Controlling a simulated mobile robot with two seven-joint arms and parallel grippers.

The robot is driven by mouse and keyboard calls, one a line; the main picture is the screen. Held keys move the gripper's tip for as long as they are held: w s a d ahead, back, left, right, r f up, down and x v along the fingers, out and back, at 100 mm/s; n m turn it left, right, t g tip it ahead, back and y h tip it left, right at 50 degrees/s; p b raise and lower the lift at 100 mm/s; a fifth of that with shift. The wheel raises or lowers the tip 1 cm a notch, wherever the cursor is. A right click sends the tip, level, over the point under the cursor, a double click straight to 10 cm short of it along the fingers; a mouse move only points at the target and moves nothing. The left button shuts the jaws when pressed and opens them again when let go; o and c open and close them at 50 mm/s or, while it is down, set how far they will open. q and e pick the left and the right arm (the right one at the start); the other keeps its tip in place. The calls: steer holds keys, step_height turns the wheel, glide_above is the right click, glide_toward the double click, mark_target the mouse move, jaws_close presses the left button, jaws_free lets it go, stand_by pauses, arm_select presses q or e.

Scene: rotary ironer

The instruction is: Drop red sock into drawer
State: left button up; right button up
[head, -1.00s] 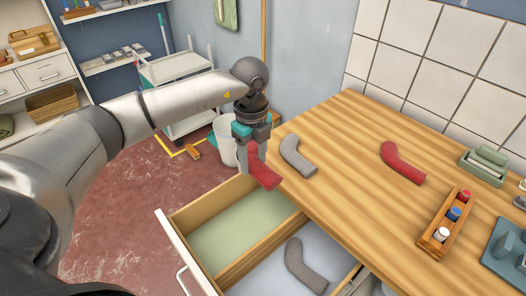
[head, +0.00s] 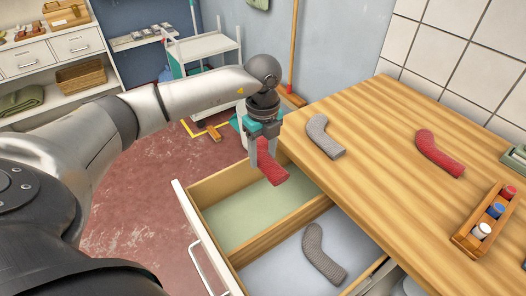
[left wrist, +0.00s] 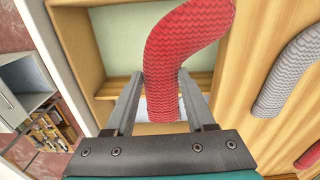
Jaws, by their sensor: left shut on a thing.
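My left gripper (head: 262,150) is shut on a red sock (head: 272,172), which hangs from the fingers above the open drawer (head: 264,240), near its far end beside the table edge. In the left wrist view the ribbed red sock (left wrist: 180,50) sits between the two fingers (left wrist: 162,105). The drawer has a divider, with a green-floored compartment (head: 232,214) and a pale grey one (head: 285,270). A grey sock (head: 320,254) lies in the pale grey compartment. The sock appears over the green side, but its height is hard to judge. My right gripper is out of view.
On the wooden table (head: 375,190) lie a grey sock (head: 325,137) and another red sock (head: 440,154). A wooden holder (head: 484,222) with several spools stands at the right. A white cart (head: 205,50) and shelves (head: 60,85) stand behind.

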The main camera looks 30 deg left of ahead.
arm_select(q)
steer(key=o, duration=1.4)
step_height(320, 180, up, 15)
steer(key=shift+r+p, duration=0.1)
steer(key=shift+p, duration=0.85)
